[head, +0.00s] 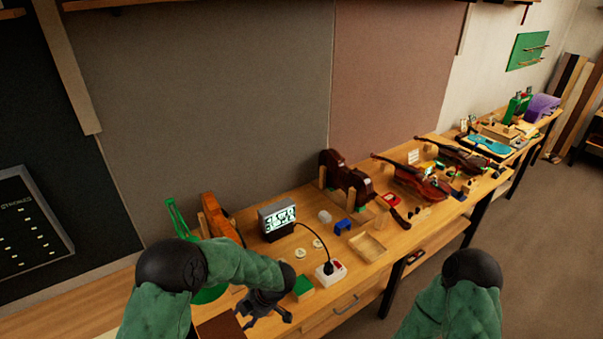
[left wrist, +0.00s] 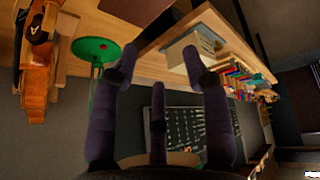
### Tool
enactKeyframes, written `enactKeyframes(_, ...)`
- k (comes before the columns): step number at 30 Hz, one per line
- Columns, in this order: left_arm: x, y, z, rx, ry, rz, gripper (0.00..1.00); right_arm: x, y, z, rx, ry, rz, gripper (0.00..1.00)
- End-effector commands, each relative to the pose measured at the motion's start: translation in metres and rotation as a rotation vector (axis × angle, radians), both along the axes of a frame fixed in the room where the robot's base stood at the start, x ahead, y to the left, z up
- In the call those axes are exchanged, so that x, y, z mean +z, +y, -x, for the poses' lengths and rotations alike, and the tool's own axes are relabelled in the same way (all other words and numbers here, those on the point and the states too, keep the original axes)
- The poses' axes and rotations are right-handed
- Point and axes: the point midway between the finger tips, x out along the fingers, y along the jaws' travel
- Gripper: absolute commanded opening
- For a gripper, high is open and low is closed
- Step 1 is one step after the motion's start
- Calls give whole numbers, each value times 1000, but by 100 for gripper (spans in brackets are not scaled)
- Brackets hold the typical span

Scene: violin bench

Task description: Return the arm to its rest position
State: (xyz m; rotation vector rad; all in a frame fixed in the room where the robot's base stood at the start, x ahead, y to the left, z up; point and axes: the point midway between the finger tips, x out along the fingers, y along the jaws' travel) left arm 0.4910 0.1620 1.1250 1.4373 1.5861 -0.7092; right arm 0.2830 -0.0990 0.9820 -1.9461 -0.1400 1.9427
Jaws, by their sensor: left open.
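My left arm comes in from the left of the head view, in a green sleeve with a black joint. My left gripper (head: 265,312) is over the near left part of the bench, beside a small green block. In the left wrist view its fingers (left wrist: 160,72) stand apart with nothing between them. My right arm shows at the lower right of the head view only as a green sleeve and black joint. Its gripper is outside the picture.
The wooden bench (head: 375,276) runs back to the right, holding a small lit display (head: 277,219), a white switch box (head: 330,272), a wooden tray (head: 368,247) and violins (head: 412,178). The left wrist view shows a green disc on a stand (left wrist: 96,49) and a violin body (left wrist: 38,60).

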Motion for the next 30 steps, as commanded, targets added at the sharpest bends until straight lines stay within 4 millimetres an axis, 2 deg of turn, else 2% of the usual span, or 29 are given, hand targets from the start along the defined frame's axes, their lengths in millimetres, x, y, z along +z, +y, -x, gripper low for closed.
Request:
enactKeyframes(3, -19, 22, -4, -108, -12, -30, 47, 0, 0, 0, 0, -1, 0, 47)
enactKeyframes(7, -44, 41, -8, -276, -24, -43, 47, 0, 0, -1, 0, -1, 0, 47)
enactKeyframes(10, -64, 49, -6, -413, -24, -32, 47, 0, 0, -1, 0, -1, 0, 47)
enactKeyframes(14, -91, 49, 5, -596, -12, 11, 47, 0, 0, 0, 0, -1, 0, 47)
enactKeyframes(20, -129, 34, 42, -876, 27, 136, 47, 0, 0, 0, 0, -1, 0, 47)
enactKeyframes(25, -153, 10, 93, -1103, 71, 290, 47, 0, 0, 0, 0, -1, 0, 47)
enactKeyframes(30, -163, -16, 147, -1293, 107, 447, 47, 0, 0, 0, 0, -1, 0, 47)
